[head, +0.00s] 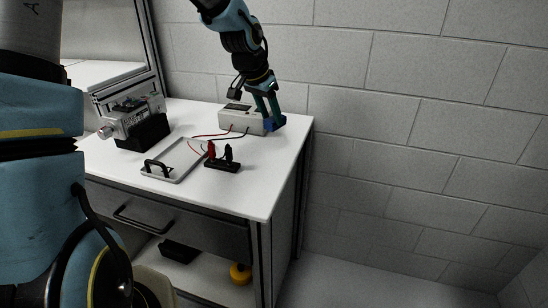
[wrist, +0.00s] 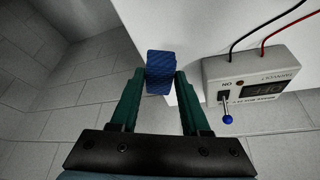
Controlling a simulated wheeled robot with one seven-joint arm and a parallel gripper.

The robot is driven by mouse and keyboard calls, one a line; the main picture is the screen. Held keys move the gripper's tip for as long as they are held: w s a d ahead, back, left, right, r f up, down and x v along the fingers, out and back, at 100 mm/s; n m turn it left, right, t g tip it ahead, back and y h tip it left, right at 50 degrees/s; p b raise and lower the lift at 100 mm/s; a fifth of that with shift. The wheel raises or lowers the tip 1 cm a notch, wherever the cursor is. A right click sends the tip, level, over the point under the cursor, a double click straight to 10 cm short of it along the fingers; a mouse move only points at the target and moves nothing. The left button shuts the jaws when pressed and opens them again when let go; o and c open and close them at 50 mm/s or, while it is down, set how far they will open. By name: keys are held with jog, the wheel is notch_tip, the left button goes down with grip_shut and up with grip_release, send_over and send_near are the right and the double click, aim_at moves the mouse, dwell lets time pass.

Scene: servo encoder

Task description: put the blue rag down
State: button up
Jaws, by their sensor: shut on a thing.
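The blue rag (head: 275,122) is at the back right corner of the white tabletop, beside the beige power box. In the wrist view the blue rag (wrist: 160,70) shows as a small textured blue block between the fingertips. My gripper (head: 267,108) reaches down to it from above. In the wrist view the green fingers of my gripper (wrist: 160,80) are shut on the rag, one on each side. The rag is at the table's edge in that view. I cannot tell whether its underside touches the tabletop.
The power box (head: 240,119) with a display and blue-tipped switch stands next to the rag. Red and black leads run to a black holder (head: 222,165). A grey tray (head: 175,160) and a servo motor (head: 136,120) sit further left. The front right tabletop (head: 262,180) is clear.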

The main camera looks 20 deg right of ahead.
notch_tip(320, 180, down, 9)
jog(key=shift+f+p, duration=0.1)
jog(key=shift+p, duration=0.75)
jog(key=shift+f, duration=0.1)
jog(key=o, duration=1.2)
jog(key=shift+r, duration=0.25)
jog(key=b+v, duration=0.1)
jog(key=v, duration=1.1)
jog(key=s+a+f+n+y, duration=0.1)
jog(key=s+a+n, duration=0.2)
jog(key=a, duration=0.7)
jog(key=s+a+f+n+y, duration=0.1)
jog(key=a+n, duration=0.4)
jog(key=a, duration=0.5)
jog(key=s+a+f+n+y, duration=0.1)
jog(key=s+a+n, duration=0.3)
jog(key=a, duration=0.7)
jog(key=shift+s+f+y, duration=0.25)
jog(key=shift+s+y, duration=0.05)
jog(key=shift+y, duration=0.2)
